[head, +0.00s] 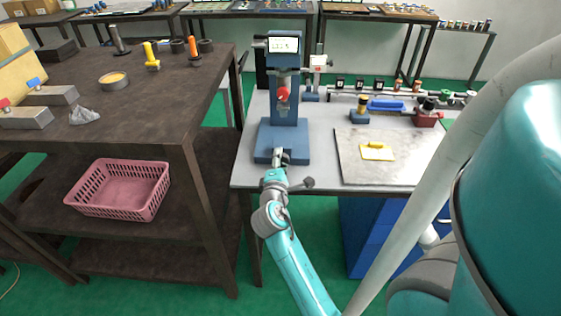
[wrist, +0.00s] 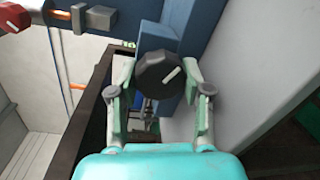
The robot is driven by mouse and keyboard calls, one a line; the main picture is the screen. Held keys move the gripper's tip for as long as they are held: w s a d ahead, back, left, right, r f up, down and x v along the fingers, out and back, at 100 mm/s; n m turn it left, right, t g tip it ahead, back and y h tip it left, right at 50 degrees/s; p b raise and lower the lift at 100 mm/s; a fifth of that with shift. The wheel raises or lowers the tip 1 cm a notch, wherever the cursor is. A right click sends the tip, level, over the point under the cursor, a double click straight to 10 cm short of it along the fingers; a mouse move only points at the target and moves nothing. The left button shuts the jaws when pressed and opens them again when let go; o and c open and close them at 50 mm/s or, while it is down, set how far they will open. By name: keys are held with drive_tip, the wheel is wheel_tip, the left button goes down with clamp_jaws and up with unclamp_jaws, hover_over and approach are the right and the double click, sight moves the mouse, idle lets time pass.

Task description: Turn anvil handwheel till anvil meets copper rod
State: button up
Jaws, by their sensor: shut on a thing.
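The blue test stand (head: 284,105) with a lit display (head: 284,45) stands on the grey table, upright. My gripper (head: 280,158) is at the front foot of the stand. In the wrist view, my gripper (wrist: 160,80) has its two fingers on either side of a dark faceted handwheel (wrist: 158,74) with a white mark, and is shut on it. The handwheel sits against the blue body. An orange-copper rod-like piece (wrist: 47,14) with a red end shows at the top left of the wrist view. I cannot tell whether the anvil touches it.
A grey plate (head: 385,165) with a yellow piece lies right of the stand. A blue tray (head: 388,105) and small parts are behind it. A brown workbench (head: 130,125) stands at the left, with a pink basket (head: 118,188) on its shelf.

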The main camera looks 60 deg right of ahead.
drive_tip(key=m, duration=0.5)
drive_tip(key=shift+m+t+y, duration=0.3)
drive_tip(key=shift+m, duration=0.1)
drive_tip(key=m, duration=0.5)
drive_tip(key=shift+s+t, duration=0.1)
drive_tip(key=shift+t, duration=0.3)
drive_tip(key=m, duration=0.5)
drive_tip(key=shift+m+t, duration=0.4)
drive_tip(key=m, duration=0.5)
drive_tip(key=shift+s+m+t, duration=0.1)
drive_tip(key=shift+m+t, duration=0.2)
drive_tip(key=o, duration=1.2)
drive_tip(key=shift+c, duration=0.2)
drive_tip(key=v, duration=1.2)
